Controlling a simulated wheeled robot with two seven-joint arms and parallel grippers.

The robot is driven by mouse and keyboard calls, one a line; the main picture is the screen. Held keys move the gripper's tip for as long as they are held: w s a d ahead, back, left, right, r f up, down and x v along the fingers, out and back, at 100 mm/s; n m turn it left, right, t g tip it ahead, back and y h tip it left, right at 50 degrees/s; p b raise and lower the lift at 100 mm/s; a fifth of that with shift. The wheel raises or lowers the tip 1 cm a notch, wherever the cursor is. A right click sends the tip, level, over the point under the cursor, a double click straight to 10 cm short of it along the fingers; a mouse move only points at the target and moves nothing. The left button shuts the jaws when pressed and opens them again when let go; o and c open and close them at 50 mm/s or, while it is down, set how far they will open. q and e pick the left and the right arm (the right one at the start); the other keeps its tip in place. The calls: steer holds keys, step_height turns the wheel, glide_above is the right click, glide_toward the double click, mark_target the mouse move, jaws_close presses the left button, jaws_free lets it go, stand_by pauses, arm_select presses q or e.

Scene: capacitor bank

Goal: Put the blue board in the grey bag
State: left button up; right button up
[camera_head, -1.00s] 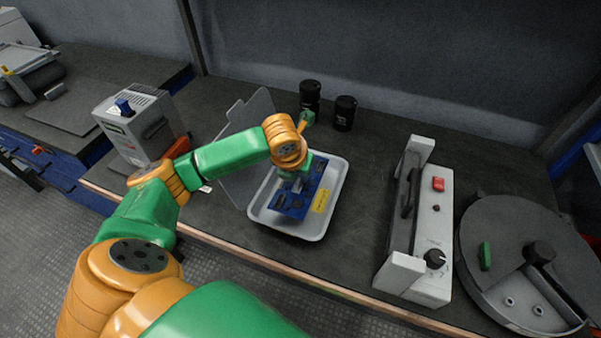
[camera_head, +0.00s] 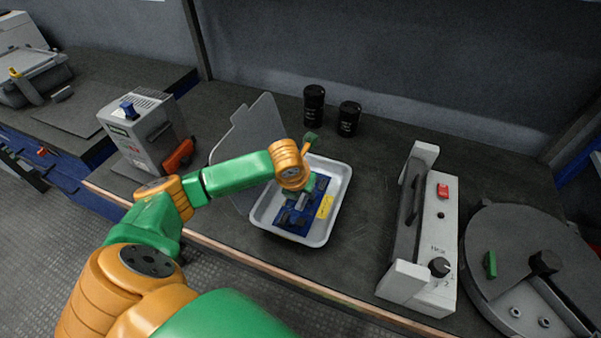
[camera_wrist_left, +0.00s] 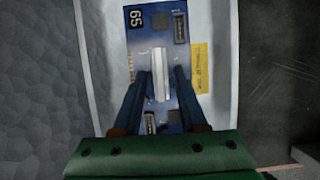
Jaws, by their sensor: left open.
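The blue board (camera_head: 292,218) lies in a white tray (camera_head: 342,180), partly hidden under my left gripper. In the left wrist view the board (camera_wrist_left: 145,45) carries a "65" marking, dark parts, a pale upright block and a yellow label beside it. My left gripper (camera_wrist_left: 157,80) is open, its two fingers on either side of the pale block; I cannot tell whether they touch it. In the head view my left gripper (camera_head: 301,196) is over the board. A grey sheet-like thing, likely the grey bag (camera_head: 247,136), stands tilted behind the tray's left side. My right gripper is not in view.
Two black cylinders (camera_head: 314,104) stand behind the tray. A grey box device (camera_head: 139,128) is at the left, with an orange-red thing (camera_head: 180,155) beside it. A white device with a red switch (camera_head: 432,235) and a round grey machine (camera_head: 520,225) are at the right.

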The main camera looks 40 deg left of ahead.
arm_select(q)
steer(key=a+p+v, duration=0.1)
steer(key=p+v, duration=0.1)
steer(key=v, duration=0.9)
steer(key=shift+d, duration=0.5)
steer(key=shift+s, duration=0.1)
